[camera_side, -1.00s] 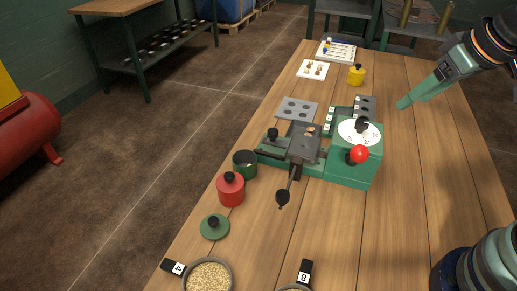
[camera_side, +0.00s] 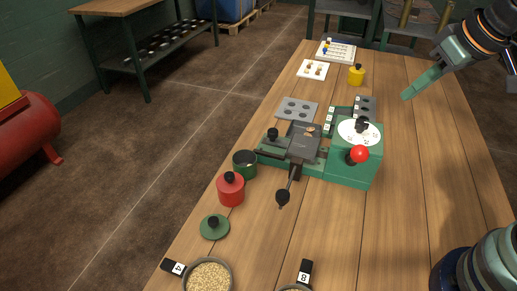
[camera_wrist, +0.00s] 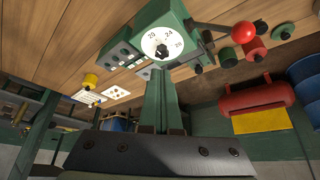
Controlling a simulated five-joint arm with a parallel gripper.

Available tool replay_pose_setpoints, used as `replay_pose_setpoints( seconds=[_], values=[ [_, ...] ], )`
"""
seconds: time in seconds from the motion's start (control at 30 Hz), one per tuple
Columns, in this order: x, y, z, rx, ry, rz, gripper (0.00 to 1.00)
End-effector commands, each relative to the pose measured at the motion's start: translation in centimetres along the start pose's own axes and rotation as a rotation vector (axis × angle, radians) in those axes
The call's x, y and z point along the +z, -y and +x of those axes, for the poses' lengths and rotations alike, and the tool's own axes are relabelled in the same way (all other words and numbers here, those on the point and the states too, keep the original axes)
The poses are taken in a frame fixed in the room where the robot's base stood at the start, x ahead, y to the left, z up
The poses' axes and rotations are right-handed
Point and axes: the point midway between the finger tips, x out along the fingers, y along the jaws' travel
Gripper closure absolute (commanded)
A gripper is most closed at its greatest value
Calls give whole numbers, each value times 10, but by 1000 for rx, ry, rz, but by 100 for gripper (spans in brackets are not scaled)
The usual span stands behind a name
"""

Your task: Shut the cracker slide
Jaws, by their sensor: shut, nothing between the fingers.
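The cracker machine (camera_side: 345,174) is a green block on the bench with a white dial (camera_side: 360,133) and a red ball knob (camera_side: 359,154). A dark grey plate-like part (camera_side: 302,145), which looks like the slide, sits left of the dial block, with a small brown piece on its far end. A black knob (camera_side: 272,134) stands to its left and a black-ended lever (camera_side: 283,197) points forward. My gripper (camera_side: 405,97) is shut and empty, above the bench to the right of and beyond the machine. Its fingers (camera_wrist: 161,80) point toward the dial (camera_wrist: 164,43) in the wrist view.
A green cup (camera_side: 245,170), red canister (camera_side: 230,194), green lid (camera_side: 214,227) and grain-filled pan (camera_side: 210,276) line the left side. A grey plate with holes (camera_side: 296,109) and yellow canister (camera_side: 356,76) lie beyond the machine. The bench right of the machine is clear.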

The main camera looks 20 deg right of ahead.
Motion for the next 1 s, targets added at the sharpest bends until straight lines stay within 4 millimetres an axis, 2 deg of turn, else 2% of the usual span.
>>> replay_pose_setpoints(
  seconds=[0.27,0.47,0.6,0.8,1.0],
  values=[
    [-72,28,19,-35,44,-116,100],
    [-120,56,53,-62,72,-207,100],
    [-148,80,84,-80,91,-269,100],
    [-174,119,140,-105,116,-361,100],
    [-183,152,189,-124,135,-432,100]
  ],
)
